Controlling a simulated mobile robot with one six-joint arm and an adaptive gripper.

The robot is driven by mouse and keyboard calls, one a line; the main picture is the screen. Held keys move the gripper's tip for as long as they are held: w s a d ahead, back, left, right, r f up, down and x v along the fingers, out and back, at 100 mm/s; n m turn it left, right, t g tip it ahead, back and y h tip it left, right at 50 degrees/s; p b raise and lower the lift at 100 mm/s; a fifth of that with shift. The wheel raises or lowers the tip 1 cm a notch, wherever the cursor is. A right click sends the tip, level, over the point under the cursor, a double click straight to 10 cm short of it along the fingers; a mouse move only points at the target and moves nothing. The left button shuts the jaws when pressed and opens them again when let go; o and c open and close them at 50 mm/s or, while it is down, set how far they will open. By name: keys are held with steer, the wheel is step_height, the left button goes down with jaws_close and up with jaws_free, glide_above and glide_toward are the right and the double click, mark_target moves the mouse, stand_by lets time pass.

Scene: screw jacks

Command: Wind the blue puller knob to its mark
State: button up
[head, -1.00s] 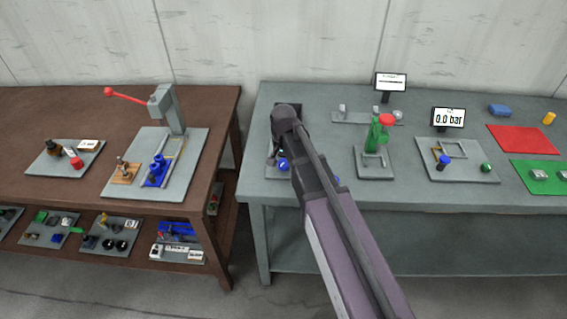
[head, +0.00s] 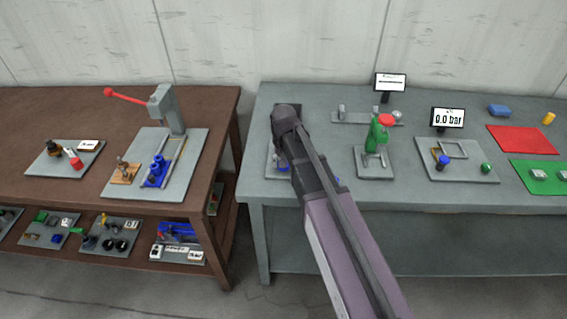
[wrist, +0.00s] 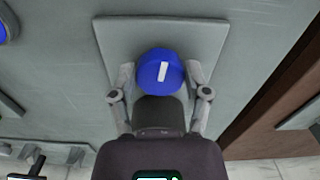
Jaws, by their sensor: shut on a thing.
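The blue puller knob (wrist: 158,71) shows in the wrist view as a round blue cap with a white line on top, the line close to upright in the picture. It stands over a grey plate (wrist: 112,38). My gripper (wrist: 160,76) has one finger on each side of the knob and is shut on it. In the head view, a small part of the blue knob (head: 283,164) shows beside my gripper (head: 280,150); my arm hides most of the puller. I cannot make out the mark.
A green jack with a red top (head: 379,133) stands on its plate to the right of my arm. A display reading 0.0 bar (head: 448,118) is further right. A brown table (head: 60,108) with a red-handled press (head: 165,106) stands at the left, across a gap.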

steer(key=shift+s+n, duration=0.1)
steer(key=shift+n, duration=0.2)
steer(key=o, duration=1.1)
steer(key=shift+m, duration=0.4)
steer(key=m, duration=0.4)
step_height(320, 180, up, 14)
steer(key=p, duration=1.3)
steer(key=shift+f+p, duration=0.1)
steer(key=shift+p, duration=0.3)
